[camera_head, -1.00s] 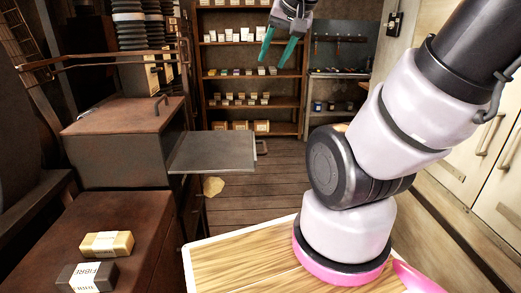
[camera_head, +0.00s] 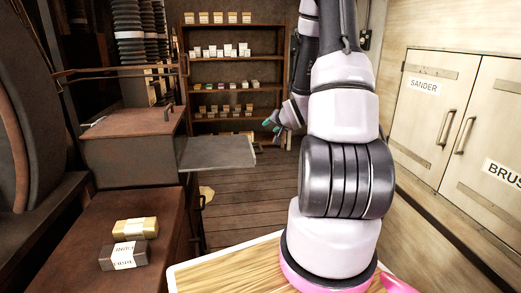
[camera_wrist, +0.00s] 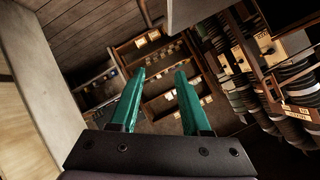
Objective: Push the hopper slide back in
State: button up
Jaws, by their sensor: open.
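The hopper slide (camera_head: 219,152) is a flat grey metal plate sticking out to the right from the rusty brown hopper box (camera_head: 130,150). A handle shows at its right end, partly seen. My gripper (camera_head: 272,124) is to the right of the slide's outer end and beyond it, apart from it, small and partly hidden by my arm. In the wrist view my gripper (camera_wrist: 160,100) shows two teal fingers spread apart with nothing between them. A dark panel edge at the top of the wrist view may be the slide, but I cannot tell.
A tan block (camera_head: 135,228) and a dark labelled block (camera_head: 123,256) lie on the brown bench at lower left. Shelves (camera_head: 235,86) with small boxes stand behind. Cabinets (camera_head: 430,110) line the right wall.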

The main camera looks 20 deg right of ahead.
aim_at(261, 148)
notch_tip(261, 148, down, 10)
jog(key=s+m+t+y, duration=0.2)
jog(key=m+t, duration=0.1)
jog(key=x, duration=1)
jog(key=shift+w+f, duration=0.1)
jog(key=shift+w, duration=0.2)
grip_shut()
dwell(0.9)
